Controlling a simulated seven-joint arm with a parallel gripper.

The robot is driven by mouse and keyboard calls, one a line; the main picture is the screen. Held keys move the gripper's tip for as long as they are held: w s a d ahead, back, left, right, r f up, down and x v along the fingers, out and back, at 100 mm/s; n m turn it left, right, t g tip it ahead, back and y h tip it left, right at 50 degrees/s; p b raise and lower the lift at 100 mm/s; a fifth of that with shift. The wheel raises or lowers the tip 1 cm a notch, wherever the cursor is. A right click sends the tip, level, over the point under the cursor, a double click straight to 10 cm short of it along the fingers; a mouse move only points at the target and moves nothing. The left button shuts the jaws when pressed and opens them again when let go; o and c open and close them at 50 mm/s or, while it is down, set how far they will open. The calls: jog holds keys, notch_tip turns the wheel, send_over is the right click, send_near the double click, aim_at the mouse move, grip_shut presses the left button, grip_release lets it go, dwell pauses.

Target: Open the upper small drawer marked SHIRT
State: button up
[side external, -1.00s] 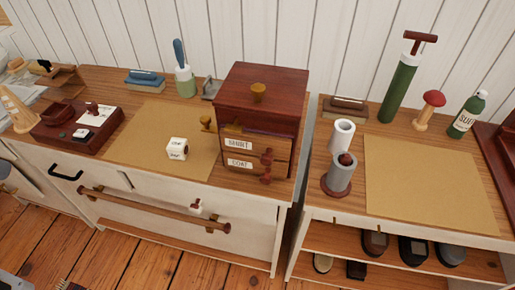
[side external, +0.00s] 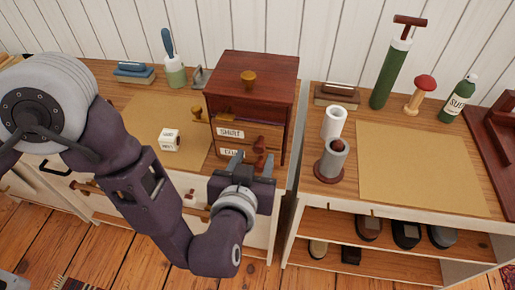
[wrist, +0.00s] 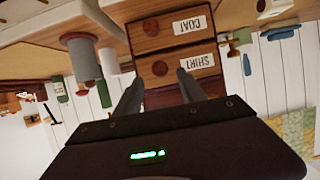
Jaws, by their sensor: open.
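The small dark-red wooden cabinet (side external: 252,77) stands on the dresser top. Its upper drawer front, labelled SHIRT (side external: 230,132), appears shut and has a round reddish knob (side external: 259,144). In the wrist view, which is upside down, the SHIRT label (wrist: 198,61) and its knob (wrist: 160,68) lie below the COAT drawer (wrist: 175,30). My gripper (side external: 251,161) is open and empty in front of the cabinet, hiding part of the lower drawer. In the wrist view my gripper's fingertips (wrist: 159,77) appear either side of the SHIRT knob, which seems just beyond them.
A white lettered cube (side external: 169,140) lies on the tan mat. A grey cylinder (side external: 331,160) and a white one (side external: 336,121) stand to the right, across a gap between the furniture.

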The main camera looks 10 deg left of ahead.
aim_at(258, 148)
jog(key=x, duration=0.4)
jog(key=shift+w+f, duration=0.15)
jog(key=shift+w, duration=0.25)
grip_shut()
dwell(1.0)
